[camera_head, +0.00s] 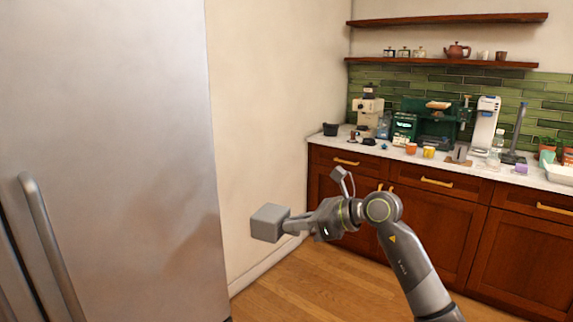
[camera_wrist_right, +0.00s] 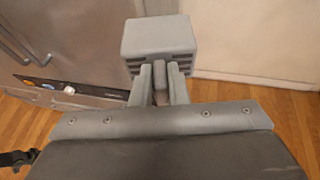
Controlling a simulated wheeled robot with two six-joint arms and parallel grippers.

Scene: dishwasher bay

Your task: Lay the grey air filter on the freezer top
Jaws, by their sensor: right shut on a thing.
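My right gripper (camera_head: 290,226) is shut on the grey air filter (camera_head: 268,223), a small box-shaped block, and holds it in the air in front of the pale wall. In the right wrist view the air filter (camera_wrist_right: 158,42) sits at the tips of the gripper fingers (camera_wrist_right: 159,80), with dark slots along its lower sides. A large steel fridge or freezer (camera_head: 120,130) with a vertical handle fills the left of the head view. Its top is out of view. My left gripper is not in view.
A counter (camera_head: 468,167) with coffee machines, cups and plants runs along the back right, over wooden cabinets (camera_head: 430,220). Two wooden shelves (camera_head: 440,63) hang above it. In the right wrist view a panel with several small coloured round items (camera_wrist_right: 65,90) shows at left. Wooden floor (camera_head: 290,285) is clear.

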